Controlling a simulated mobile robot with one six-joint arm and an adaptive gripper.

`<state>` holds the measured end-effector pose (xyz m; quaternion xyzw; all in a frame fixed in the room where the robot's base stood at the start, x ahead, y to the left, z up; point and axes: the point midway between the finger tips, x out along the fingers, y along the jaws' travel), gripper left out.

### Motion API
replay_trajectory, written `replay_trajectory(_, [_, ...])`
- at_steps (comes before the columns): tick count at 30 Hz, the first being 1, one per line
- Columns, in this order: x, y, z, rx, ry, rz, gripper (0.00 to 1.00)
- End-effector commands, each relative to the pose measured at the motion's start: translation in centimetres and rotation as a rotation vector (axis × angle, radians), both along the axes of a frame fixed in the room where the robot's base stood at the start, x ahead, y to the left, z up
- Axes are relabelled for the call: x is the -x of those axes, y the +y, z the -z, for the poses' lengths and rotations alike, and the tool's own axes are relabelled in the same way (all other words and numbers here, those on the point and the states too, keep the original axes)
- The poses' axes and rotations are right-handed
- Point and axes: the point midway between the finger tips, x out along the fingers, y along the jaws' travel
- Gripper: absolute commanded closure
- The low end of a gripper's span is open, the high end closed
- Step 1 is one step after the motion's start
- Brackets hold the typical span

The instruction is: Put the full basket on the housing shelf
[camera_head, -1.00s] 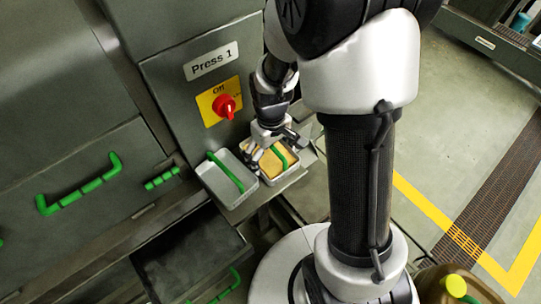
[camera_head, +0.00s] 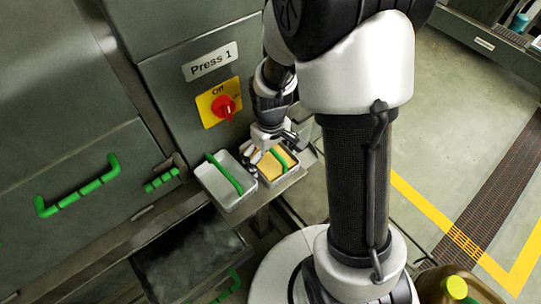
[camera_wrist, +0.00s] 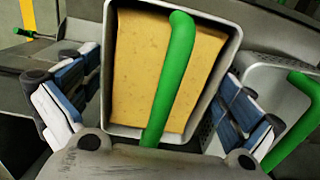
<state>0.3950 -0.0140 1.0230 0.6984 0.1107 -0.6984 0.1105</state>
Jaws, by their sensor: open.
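The full basket (camera_head: 283,172) is a grey metal box with yellow-tan contents and a green bar handle across its top. It stands on the housing shelf (camera_head: 252,204) below the Press 1 panel, right of a second basket (camera_head: 213,180) that looks empty and has a green handle. In the wrist view the full basket (camera_wrist: 124,75) fills the middle, with its green handle (camera_wrist: 172,75) running lengthwise. My gripper (camera_head: 268,154) is over the full basket. In the wrist view its open fingers (camera_wrist: 155,98) are spread on either side of the basket, and contact cannot be told.
The Press 1 panel with a red knob (camera_head: 224,106) rises behind the shelf. A dark open drawer (camera_head: 190,262) with a green handle lies below left. A brown container with a yellow cap (camera_head: 456,287) stands at the lower right.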

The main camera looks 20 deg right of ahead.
Motion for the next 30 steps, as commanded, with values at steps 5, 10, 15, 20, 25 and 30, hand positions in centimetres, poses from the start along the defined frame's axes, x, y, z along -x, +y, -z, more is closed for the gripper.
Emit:
replay_trajectory(5, [-0.1,0.0,-2.5,0.0,-0.005,0.0,0.0])
replay_trajectory(10, [-0.1,0.0,-6.4,0.0,-0.006,0.0,0.0])
replay_trajectory(15, [-0.1,0.0,-9.7,0.0,-0.004,0.0,0.0])
replay_trajectory(20, [-0.1,0.0,-11.6,0.0,-0.003,0.0,0.0])
replay_trajectory(25, [0.3,0.1,-13.4,0.001,-0.02,0.011,0.0])
replay_trajectory(30, [2.8,0.4,-18.2,0.0,-0.107,0.071,0.0])
